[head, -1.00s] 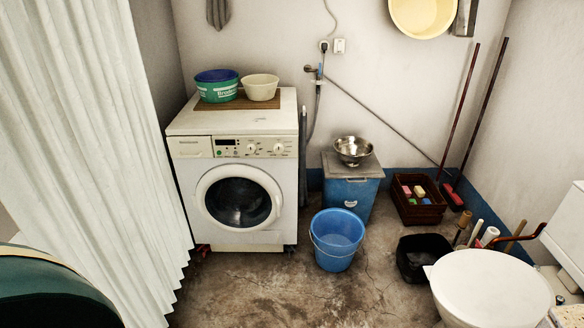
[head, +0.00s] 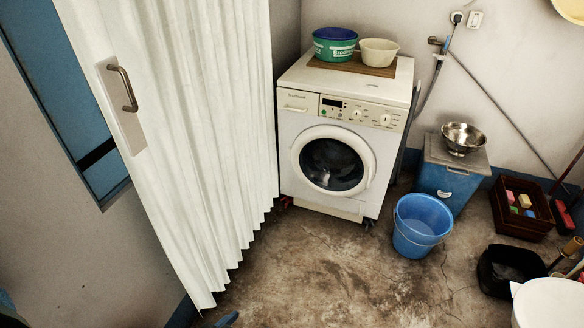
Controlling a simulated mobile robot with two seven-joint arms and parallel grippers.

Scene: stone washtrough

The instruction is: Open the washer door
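The white washer (head: 322,195) stands against the back wall, with its front turned towards me. Its round door (head: 333,162) has a white ring and dark glass, and looks closed flush against the front. The control panel with dials is above the door. Neither of my grippers can be made out in the head view.
A white folding curtain door (head: 185,130) with a metal handle (head: 123,88) stands left of the washer. A blue bucket (head: 421,226) is on the floor at the washer's right. Basins (head: 335,47) sit on top. Bare concrete floor (head: 310,265) lies in front.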

